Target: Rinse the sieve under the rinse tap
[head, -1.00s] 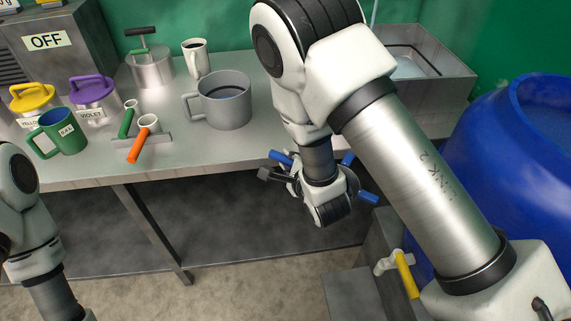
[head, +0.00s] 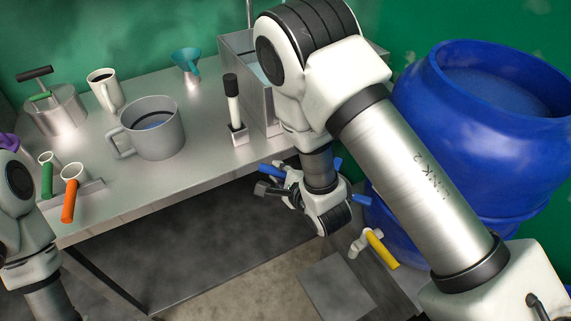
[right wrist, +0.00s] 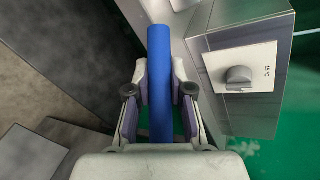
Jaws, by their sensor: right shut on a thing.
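My right gripper (head: 290,190) is in front of the bench's right part, below its top. It is shut on a blue bar-like handle (right wrist: 160,60), which runs between the fingers in the right wrist view. No mesh or bowl shows, so I cannot tell whether this is the sieve. A grey metal basin (head: 258,100) stands at the bench's back right, partly hidden by my right arm. A thin upright pipe (head: 249,12) rises behind it; its outlet does not show. My left arm enters at the lower left, but its gripper is out of view.
A large blue barrel (head: 440,120) stands right. A yellow-handled valve (head: 382,250) is low in front of it. A grey pot (head: 155,130), white mug (head: 105,90), teal funnel (head: 187,62) and black-handled brush (head: 232,100) stand on the bench. A dial (right wrist: 238,78) shows on a metal box.

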